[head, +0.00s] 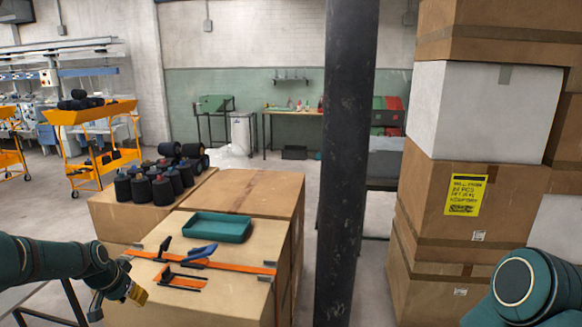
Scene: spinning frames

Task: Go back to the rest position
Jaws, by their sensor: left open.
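My left arm comes in from the left. Its gripper (122,297) is open, with nothing visible in it, pointing down beside the front left edge of a cardboard box (240,293). A yellowish tip shows on its right side. The gripper is small and partly dark here. At the lower right only a rounded dark green part of my right arm shows; its gripper is out of view.
A green tray (218,228), an orange strap (230,267) and blue-and-black tools (200,251) lie on the box. Several dark yarn cones (160,188) stand behind. A black pillar (345,150) and stacked cartons (440,240) stand to the right. Orange carts (100,115) stand back left.

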